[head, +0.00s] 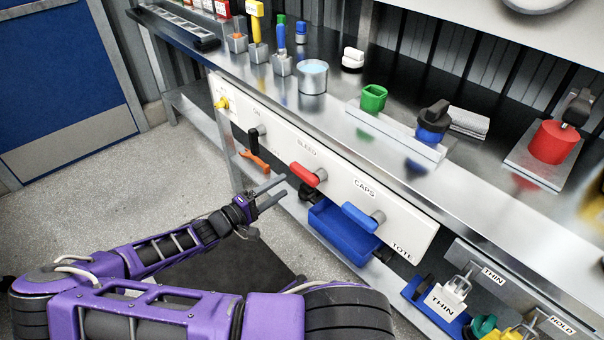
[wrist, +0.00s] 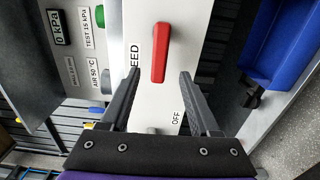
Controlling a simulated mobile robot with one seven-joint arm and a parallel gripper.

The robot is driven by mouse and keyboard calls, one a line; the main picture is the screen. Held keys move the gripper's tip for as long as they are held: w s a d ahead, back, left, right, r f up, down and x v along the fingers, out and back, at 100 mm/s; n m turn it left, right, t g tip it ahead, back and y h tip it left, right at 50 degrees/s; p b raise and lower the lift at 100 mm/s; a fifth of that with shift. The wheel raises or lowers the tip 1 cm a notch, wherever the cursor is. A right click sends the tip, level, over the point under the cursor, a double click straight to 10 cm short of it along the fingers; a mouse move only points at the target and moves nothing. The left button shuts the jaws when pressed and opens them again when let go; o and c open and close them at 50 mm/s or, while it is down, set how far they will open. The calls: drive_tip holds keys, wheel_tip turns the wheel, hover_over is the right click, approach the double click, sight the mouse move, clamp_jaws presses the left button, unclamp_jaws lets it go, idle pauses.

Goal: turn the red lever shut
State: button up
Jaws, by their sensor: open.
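The red lever (head: 307,174) is on the white front panel under the bench, below the word BLEED. In the wrist view the red lever (wrist: 160,50) runs lengthwise up the picture, and an OFF mark is printed on the panel to its lower right. My gripper (head: 285,185) is open and empty, just left of and below the lever in the head view. In the wrist view my gripper (wrist: 159,73) has one finger on each side of the lever's lower end, with gaps on both sides. I see no contact.
On the same panel are a black lever (head: 256,133), a blue lever (head: 360,217) and a yellow knob (head: 222,103). A blue bin (head: 342,233) hangs below, and an orange handle (head: 254,160) sits lower left. The floor to the left is clear.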

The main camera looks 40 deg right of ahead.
sight(299, 175)
drive_tip(key=d, duration=0.8)
drive_tip(key=shift+w+d, duration=0.4)
clamp_jaws()
idle(0.9)
